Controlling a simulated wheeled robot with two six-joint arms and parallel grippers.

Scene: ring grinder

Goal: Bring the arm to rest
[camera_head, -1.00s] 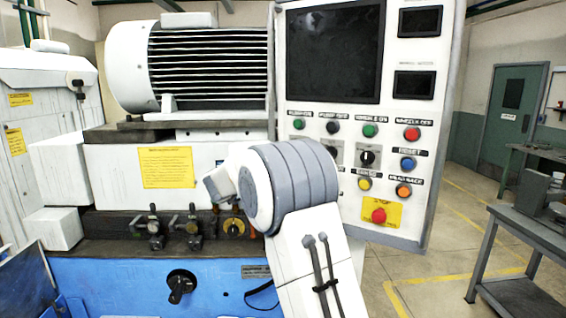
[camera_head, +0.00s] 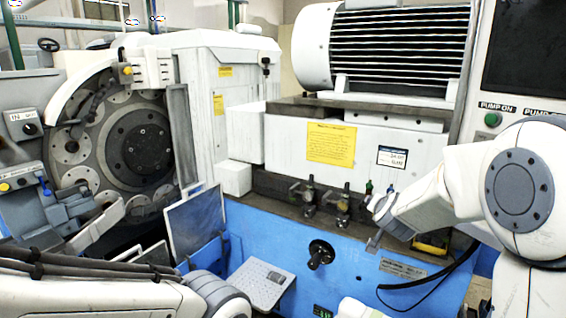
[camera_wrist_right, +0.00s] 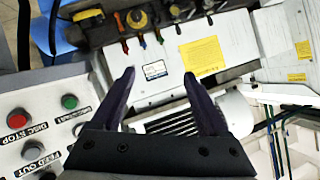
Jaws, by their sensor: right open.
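My right arm comes in from the right in the head view, with its elbow bent and its forearm reaching left. My right gripper (camera_head: 374,222) is in front of the grinder's white housing, near the dark ledge with valves. In the right wrist view my right gripper (camera_wrist_right: 158,76) has its two dark fingers spread apart with nothing between them. My left arm (camera_head: 110,297) crosses the lower left of the head view. Its gripper cannot be made out.
The grinder's grinding disc (camera_head: 135,150) stands at the left. The control panel with buttons (camera_wrist_right: 35,125) is close to the right gripper in the wrist view. A black cable (camera_head: 425,288) hangs below the ledge.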

